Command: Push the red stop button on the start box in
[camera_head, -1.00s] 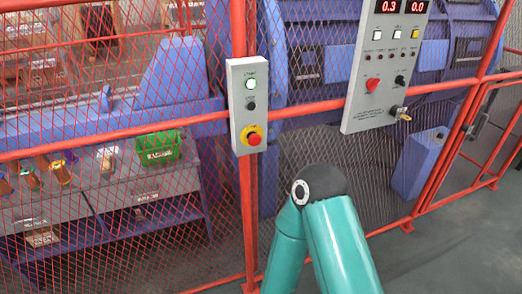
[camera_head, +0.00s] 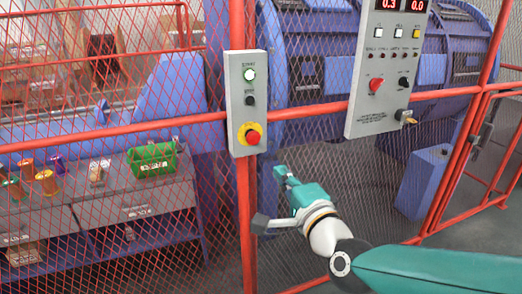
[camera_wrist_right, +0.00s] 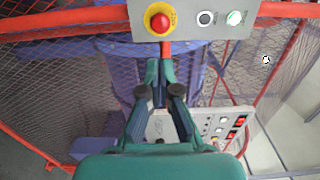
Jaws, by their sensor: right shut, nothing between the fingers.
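The start box (camera_head: 236,92) is a grey upright box on a red fence post. Its red stop button (camera_head: 254,138) sits in a yellow collar at the bottom, below a lit green button (camera_head: 249,74) and a black button (camera_head: 250,101). My right gripper (camera_head: 281,174) is below and to the right of the stop button, apart from it. In the right wrist view the shut, empty fingers (camera_wrist_right: 162,72) point up towards the box (camera_wrist_right: 185,33), with a gap below the red button (camera_wrist_right: 160,21). My left gripper is not in view.
Red mesh fencing with a horizontal rail (camera_head: 330,109) stands in front of the blue machine. A grey control panel (camera_head: 386,60) with its own red button (camera_head: 376,85) and a key hangs to the right. Behind the mesh are a bench (camera_head: 105,225) and a green crate (camera_head: 152,160).

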